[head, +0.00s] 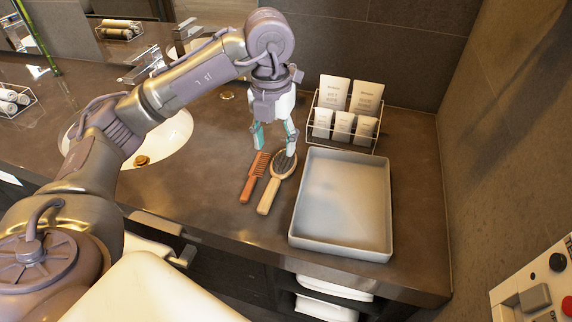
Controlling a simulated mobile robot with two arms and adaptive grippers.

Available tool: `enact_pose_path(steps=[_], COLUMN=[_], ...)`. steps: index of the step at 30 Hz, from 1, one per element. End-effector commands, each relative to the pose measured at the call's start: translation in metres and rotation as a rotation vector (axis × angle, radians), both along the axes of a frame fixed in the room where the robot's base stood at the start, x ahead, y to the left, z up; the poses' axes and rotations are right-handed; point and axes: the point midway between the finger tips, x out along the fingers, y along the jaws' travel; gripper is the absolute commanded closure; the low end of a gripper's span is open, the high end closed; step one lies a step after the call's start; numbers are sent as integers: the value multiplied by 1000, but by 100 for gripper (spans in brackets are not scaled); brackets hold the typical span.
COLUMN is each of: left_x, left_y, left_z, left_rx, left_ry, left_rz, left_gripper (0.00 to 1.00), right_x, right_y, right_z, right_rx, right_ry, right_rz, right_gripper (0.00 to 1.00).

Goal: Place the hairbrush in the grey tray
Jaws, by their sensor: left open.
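The hairbrush (269,194) lies on the dark counter, with a pale handle toward the front edge and a dark bristle head at the far end. The empty grey tray (347,244) sits just to its right. My left gripper (275,148) points down over the brush's head end, its fingers apart, one on each side of that end. The fingertips partly cover the top of the brush, and I cannot tell whether they touch it. My right gripper is not in view.
An orange comb (254,178) lies close to the left of the brush. A wire rack (345,135) with several white tubes stands behind the tray. A sink (165,138) is at the left. A wall bounds the right side.

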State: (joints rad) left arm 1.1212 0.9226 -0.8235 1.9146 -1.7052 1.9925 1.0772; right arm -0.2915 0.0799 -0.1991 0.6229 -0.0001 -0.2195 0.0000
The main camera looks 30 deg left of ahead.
Motion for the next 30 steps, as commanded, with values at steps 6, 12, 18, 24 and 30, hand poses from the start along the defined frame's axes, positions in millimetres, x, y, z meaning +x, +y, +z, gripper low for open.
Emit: enact_pose_path(steps=[6,12,18,24,30], left_x=[-3,-3,-2,-4,-4], left_y=[5,5,5,7,8], left_z=[-31,-66,-84,-105,-132], left_rx=[19,20,19,18,17], left_ry=[15,13,9,15,10], left_rz=[25,24,22,22,22], left_gripper=[44,44,44,44,44], right_x=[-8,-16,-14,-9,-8], right_y=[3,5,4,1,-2], right_z=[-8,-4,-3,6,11], right_rx=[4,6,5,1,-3], right_ry=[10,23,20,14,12], right_rz=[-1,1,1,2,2], right_gripper=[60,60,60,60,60])
